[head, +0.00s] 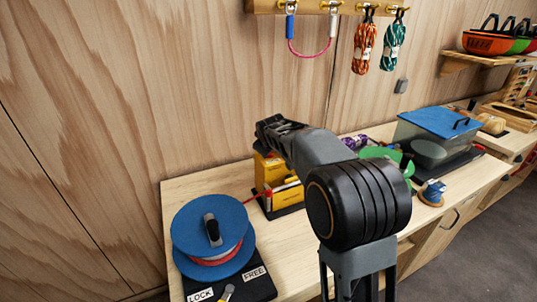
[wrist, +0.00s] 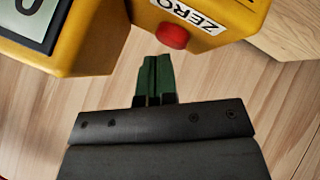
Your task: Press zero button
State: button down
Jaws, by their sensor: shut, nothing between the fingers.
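The red button (wrist: 173,36) sits on the yellow device (wrist: 95,45) beside a white ZERO label (wrist: 187,14), at the top of the wrist view. My gripper (wrist: 156,62) is shut and empty, its green fingers together. The fingertips are just below and slightly left of the button in the picture, with a small visible gap. In the head view the yellow device (head: 266,172) stands on the bench behind my arm, which partly hides it. The button cannot be made out there.
A blue-topped reel (head: 190,235) with LOCK and FREE labels stands front left on the bench (head: 290,245). A blue-lidded clear box (head: 428,150) and a green disc (head: 385,154) are to the right. Gear hangs on the wall rack above. Bare wall is at left.

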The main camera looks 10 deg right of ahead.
jog(key=shift+f+b, duration=0.4)
jog(key=shift+f, duration=0.1)
dwell(0.4)
jog(key=shift+r, duration=0.1)
jog(key=shift+r+p, duration=0.7)
jog(key=shift+r, duration=0.1)
jog(key=shift+r, duration=0.1)
jog(key=shift+r+p, duration=1.95)
jog(key=shift+r, duration=0.5)
